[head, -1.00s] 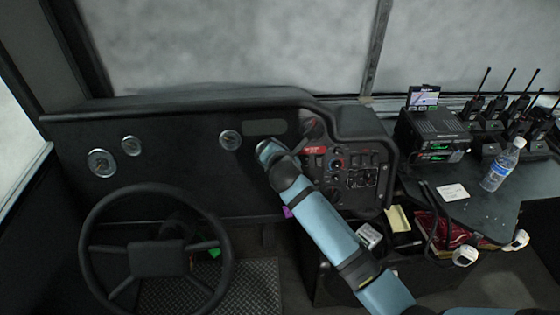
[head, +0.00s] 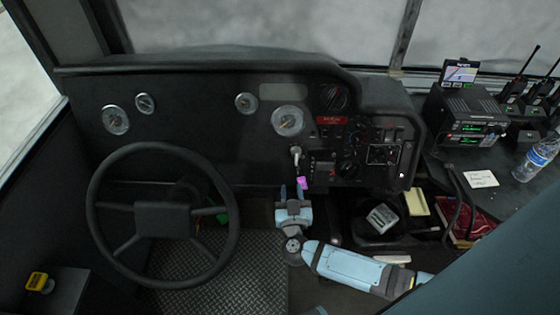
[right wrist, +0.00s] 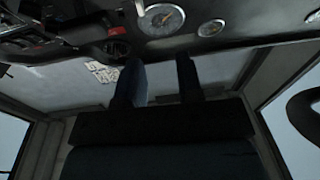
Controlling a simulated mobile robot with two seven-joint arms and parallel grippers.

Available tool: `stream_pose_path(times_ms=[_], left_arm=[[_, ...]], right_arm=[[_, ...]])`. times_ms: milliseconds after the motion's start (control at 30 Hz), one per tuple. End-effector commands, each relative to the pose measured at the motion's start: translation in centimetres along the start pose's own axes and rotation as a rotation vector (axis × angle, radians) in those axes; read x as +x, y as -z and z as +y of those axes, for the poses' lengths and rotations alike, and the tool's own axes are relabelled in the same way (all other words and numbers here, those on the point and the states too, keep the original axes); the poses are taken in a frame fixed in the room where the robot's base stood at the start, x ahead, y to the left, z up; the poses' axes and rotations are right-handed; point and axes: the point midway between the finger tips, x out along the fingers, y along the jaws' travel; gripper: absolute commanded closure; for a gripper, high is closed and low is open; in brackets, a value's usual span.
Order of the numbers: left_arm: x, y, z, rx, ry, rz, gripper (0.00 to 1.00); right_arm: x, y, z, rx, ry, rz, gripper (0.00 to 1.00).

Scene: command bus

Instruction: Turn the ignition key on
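The ignition key (head: 295,152) shows as a small pale piece on the dashboard, left of the switch panel. A pink tag (head: 302,183) hangs below it. My right gripper (head: 292,188) is just under the key in the head view, fingers pointing up, the right finger close to the tag. I cannot tell whether it touches the tag. In the right wrist view the two dark fingers (right wrist: 160,82) stand apart with nothing seen between them, and I cannot make out the key there. My left gripper is not in view.
The steering wheel (head: 162,215) is to the left of the gripper. The switch panel (head: 362,150) and a round gauge (head: 288,121) are close to the key.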

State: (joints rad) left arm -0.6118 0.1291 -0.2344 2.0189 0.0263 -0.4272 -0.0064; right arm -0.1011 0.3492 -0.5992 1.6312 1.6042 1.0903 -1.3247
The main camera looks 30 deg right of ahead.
Motion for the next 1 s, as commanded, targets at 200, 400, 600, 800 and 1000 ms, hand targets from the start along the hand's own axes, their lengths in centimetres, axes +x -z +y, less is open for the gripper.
stream_pose_path(times_ms=[200,400,600,800,1000], left_arm=[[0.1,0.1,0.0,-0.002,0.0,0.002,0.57],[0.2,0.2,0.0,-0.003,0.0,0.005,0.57],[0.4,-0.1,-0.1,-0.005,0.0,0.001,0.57],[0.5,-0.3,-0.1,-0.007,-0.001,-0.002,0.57],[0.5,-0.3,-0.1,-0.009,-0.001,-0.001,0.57]], right_arm=[[-0.4,-2.0,2.2,0.04,-0.093,-0.073,0.66],[2.8,-2.1,2.4,0.039,-0.091,-0.069,0.66],[7.1,-2.5,2.8,0.038,-0.091,-0.068,0.66],[10.7,-2.8,3.1,0.038,-0.09,-0.07,0.66],[12.5,-2.9,3.3,0.039,-0.09,-0.072,0.66]])
